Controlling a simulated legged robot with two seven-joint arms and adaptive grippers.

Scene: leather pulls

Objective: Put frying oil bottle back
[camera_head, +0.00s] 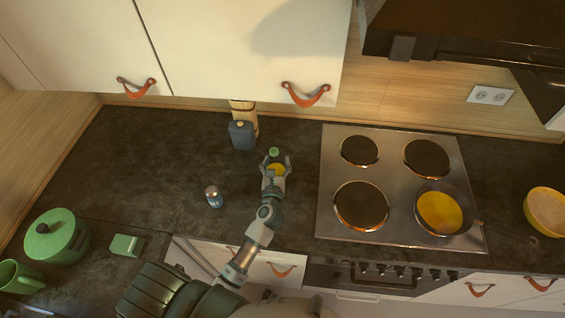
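The frying oil bottle (277,169), yellow with a green cap, is at the middle of the dark counter, left of the stove. My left gripper (275,163) has its fingers on both sides of the bottle and appears shut on it. The gripper and wrist hide most of the bottle's lower part. I cannot tell whether its base touches the counter. My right gripper is not in view.
A dark blue container (242,135) stands near the wall before a wooden block (247,112). A small shaker (214,196) stands left of my arm. A pan (440,211) with yellow contents sits on the stove (401,190). A green pot (55,238) is far left. The left counter is mostly clear.

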